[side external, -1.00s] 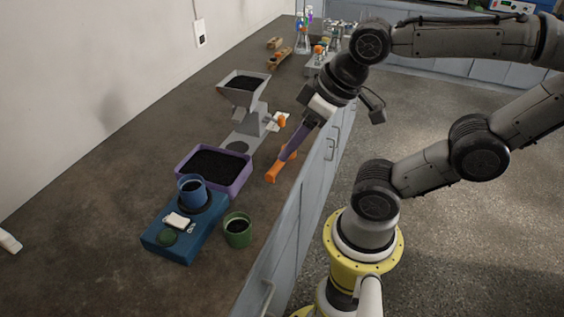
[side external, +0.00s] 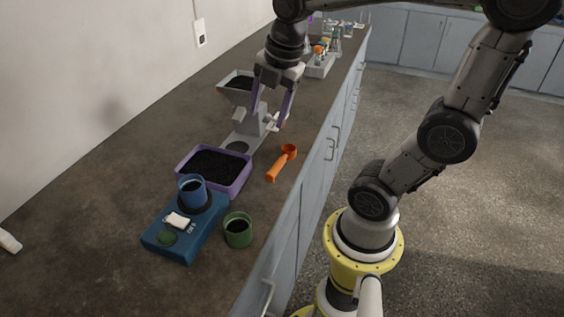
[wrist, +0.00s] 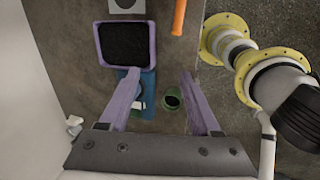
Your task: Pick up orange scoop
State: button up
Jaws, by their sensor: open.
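The orange scoop (side external: 278,167) lies on the dark counter near its right edge, to the right of the purple tray. In the wrist view the orange scoop (wrist: 179,17) shows only in part, cut off by the top edge. My gripper (side external: 266,121) is above the counter in front of the grey hopper device, up and to the left of the scoop in the side view. Its two purple fingers are spread with nothing between them. The wrist view also shows the fingers (wrist: 158,73) apart.
A purple tray of dark grains (side external: 240,178), a blue shaker base (side external: 160,237) with a blue cup (side external: 190,190), and a green cup (side external: 238,231) stand nearby. The grey hopper (side external: 229,93) stands close to my fingers. Counter around the scoop is clear.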

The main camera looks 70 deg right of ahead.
jog(key=w+d+f+n+g, duration=0.1)
jog(key=w+d+f+g, duration=0.1)
jog(key=d+f, duration=0.3)
jog(key=m+g, duration=0.1)
send_near(282, 158)
jog(key=shift+y, duration=0.4)
jog(key=f, duration=0.9)
jog(key=shift+d+f, duration=0.2)
jog(key=shift+d, duration=0.2)
grip_shut()
